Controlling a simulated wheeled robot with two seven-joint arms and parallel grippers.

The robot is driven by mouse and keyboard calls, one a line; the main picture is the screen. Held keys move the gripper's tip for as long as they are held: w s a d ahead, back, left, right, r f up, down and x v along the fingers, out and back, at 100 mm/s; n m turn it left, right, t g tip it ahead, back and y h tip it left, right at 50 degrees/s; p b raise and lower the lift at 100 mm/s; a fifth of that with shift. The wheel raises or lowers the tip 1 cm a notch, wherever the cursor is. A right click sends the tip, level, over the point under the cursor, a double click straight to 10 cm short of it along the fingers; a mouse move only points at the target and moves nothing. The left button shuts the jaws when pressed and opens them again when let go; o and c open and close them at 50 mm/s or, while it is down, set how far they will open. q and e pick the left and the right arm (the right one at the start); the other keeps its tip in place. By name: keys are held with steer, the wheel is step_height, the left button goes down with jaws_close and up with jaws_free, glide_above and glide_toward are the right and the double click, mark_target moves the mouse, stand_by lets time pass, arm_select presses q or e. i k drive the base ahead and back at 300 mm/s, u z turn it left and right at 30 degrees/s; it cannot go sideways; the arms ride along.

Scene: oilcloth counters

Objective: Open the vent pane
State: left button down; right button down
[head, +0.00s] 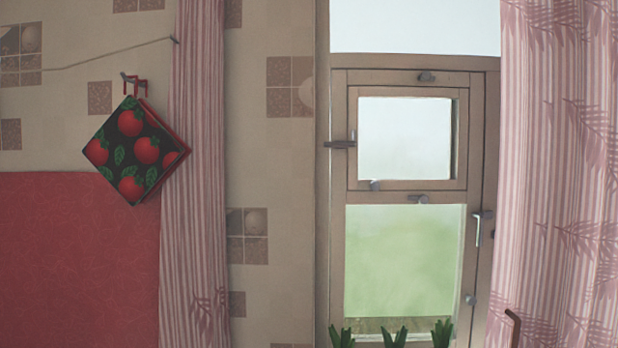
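The vent pane (405,138) is the small upper pane of the window, right of centre in the head view. It has a brown wooden frame and pale, hazy glass, and it appears shut in its surround. A dark latch-like piece (340,145) sits at its left edge. Small grey fittings show above it (426,77), at its lower left corner (375,185) and just below it (418,199). Neither of my grippers is in view.
Below is a larger greenish pane (400,258) with a metal handle (478,228) at its right. Pink curtains hang left (195,170) and right (560,150). Green plant tips (394,338) rise at the bottom. A tomato-print potholder (133,150) hangs left; a brown bent piece (514,326) stands lower right.

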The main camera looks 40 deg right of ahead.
mark_target(461, 95)
steer(key=z, duration=2)
steer(key=k, duration=1.2)
steer(key=z, duration=1)
steer(key=i, duration=0.65)
steer(key=z, duration=0.7)
steer(key=i, duration=0.85)
steer(key=u, duration=0.85)
steer(key=i, duration=0.6)
steer(key=u, duration=0.65)
